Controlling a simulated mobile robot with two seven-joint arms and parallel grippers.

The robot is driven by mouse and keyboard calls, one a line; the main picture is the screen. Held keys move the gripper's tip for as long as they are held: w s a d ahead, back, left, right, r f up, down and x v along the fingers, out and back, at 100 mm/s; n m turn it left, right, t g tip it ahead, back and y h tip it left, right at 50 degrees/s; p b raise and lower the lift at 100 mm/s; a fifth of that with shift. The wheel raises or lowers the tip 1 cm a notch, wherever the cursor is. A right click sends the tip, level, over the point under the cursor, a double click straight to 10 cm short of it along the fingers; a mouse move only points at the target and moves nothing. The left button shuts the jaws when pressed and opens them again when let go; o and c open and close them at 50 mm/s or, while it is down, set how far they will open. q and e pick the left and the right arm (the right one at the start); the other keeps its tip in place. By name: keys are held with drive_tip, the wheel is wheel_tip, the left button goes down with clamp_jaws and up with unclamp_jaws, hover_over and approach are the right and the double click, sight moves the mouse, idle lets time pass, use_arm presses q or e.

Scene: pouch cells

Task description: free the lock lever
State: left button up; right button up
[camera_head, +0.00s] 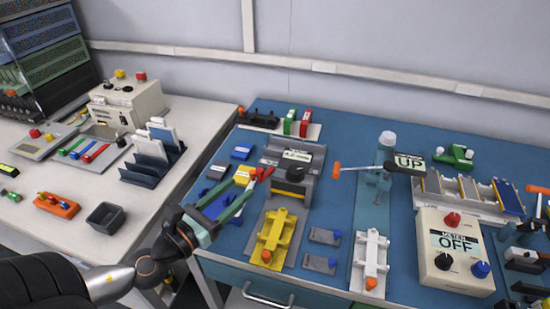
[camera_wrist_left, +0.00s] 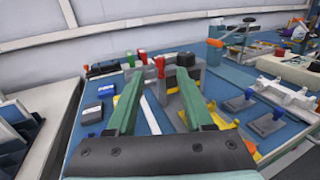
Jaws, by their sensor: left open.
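My left gripper (camera_head: 250,182) is open, with nothing between its green fingers. It is over the blue bench, at the left side of a grey block-shaped fixture (camera_head: 308,158). A small red lever-like part (camera_head: 264,173) shows just beyond the fingertips. In the left wrist view this red part (camera_wrist_left: 160,65) appears between the tips of the open gripper (camera_wrist_left: 157,80); I cannot tell if a finger touches it. A long rod with an orange end (camera_head: 337,170) stands on a post right of the fixture, beside a sign reading UP (camera_head: 408,161). No part is labelled as the lock lever.
A yellow fixture (camera_head: 272,236) and a white one (camera_head: 371,255) stand at the front of the blue bench. Blue blocks (camera_head: 241,152) lie left of the grey fixture. A white table (camera_head: 95,225) stands at the left.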

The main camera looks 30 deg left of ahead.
sight(268, 172)
use_arm(q)
drive_tip(key=w+p, duration=0.1)
drive_tip(key=w, duration=0.2)
drive_tip(key=w+p, duration=0.1)
drive_tip(key=w, duration=0.2)
drive_tip(key=w+d+p, duration=0.1)
drive_tip(key=w, duration=0.3)
drive_tip(key=shift+d+r, duration=0.1)
drive_tip(key=shift+w+d, duration=0.1)
drive_tip(key=shift+w, duration=0.75)
use_arm(e)
drive_tip(key=shift+s+d+r, duration=0.3)
drive_tip(key=shift+s+r, duration=0.05)
drive_tip(key=shift+r, duration=0.2)
drive_tip(key=shift+s+d+r, duration=0.25)
drive_tip(key=shift+s+r, duration=0.05)
drive_tip(key=shift+r, duration=0.2)
use_arm(q)
drive_tip(key=shift+c, duration=0.2)
clamp_jaws()
